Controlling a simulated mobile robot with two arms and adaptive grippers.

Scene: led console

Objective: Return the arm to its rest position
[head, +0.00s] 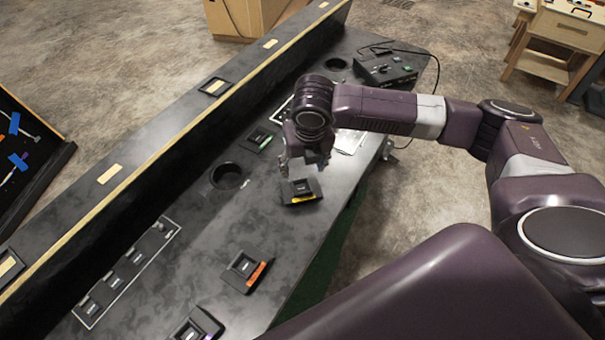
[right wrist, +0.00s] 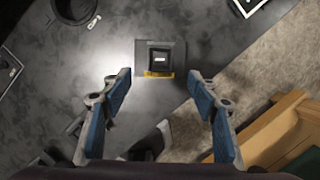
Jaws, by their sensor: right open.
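My right arm comes in from the right in the head view and reaches over the dark console table (head: 205,255). My right gripper (head: 302,170) points down over a black switch unit with a yellow strip (head: 301,192). In the right wrist view the gripper (right wrist: 160,98) is open, its blue-padded fingers wide apart with nothing between them. The yellow-strip unit (right wrist: 160,58) lies on the table beyond the fingertips, apart from them. My left gripper is not in view.
A unit with an orange strip (head: 246,271) and another unit (head: 196,327) lie nearer. A green-marked unit (head: 257,139) and a round hole (head: 227,176) lie left of the gripper. A black control box (head: 385,70) with a cable stands at the far end. A raised ledge (head: 150,135) runs along the left.

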